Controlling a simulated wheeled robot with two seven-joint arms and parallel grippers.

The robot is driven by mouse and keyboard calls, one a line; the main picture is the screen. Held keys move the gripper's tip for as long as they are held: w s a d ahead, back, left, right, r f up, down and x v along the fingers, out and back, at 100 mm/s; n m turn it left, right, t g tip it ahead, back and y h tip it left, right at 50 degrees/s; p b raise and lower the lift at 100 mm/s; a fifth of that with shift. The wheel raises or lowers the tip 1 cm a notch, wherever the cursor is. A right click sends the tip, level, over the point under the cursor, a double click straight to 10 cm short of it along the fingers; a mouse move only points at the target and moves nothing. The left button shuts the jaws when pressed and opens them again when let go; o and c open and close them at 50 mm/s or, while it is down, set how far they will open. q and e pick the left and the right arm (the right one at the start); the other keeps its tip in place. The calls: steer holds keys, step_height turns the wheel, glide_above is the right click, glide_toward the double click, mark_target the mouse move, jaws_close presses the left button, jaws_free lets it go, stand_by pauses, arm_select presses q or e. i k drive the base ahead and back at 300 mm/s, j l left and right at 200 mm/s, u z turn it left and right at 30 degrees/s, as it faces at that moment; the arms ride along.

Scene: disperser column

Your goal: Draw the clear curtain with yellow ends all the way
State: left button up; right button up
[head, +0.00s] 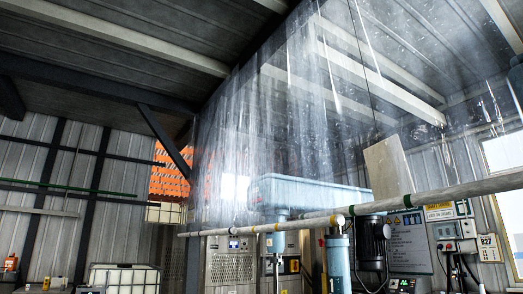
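The clear curtain (265,130) hangs from high up near the ceiling in the middle of the head view. It is see-through, with whitish streaks and glints, and hangs in front of the blue machine housing (310,192). Glints also show at the upper right, but I cannot tell how far the curtain reaches there. I cannot tell whether these bands belong to the curtain's ends. Neither of my grippers is in view.
A blue-grey cylinder (339,262) and a dark motor (371,245) stand below the pole. Control panels (455,228) and a window (505,160) are at the right. A white caged tank (124,278) stands at the lower left. Ceiling beams run overhead.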

mark_target(338, 220)
steer(key=i+u, duration=0.4)
steer(key=i, duration=1)
steer(key=i+z, duration=0.15)
steer(key=i, duration=0.3)
steer(key=i+j+z, duration=0.15)
steer(key=i, duration=0.3)
steer(key=i+j+z, duration=0.15)
steer(key=i, duration=0.3)
steer(key=i+j+z, duration=0.15)
steer(key=i+j, duration=0.15)
steer(key=i, duration=0.15)
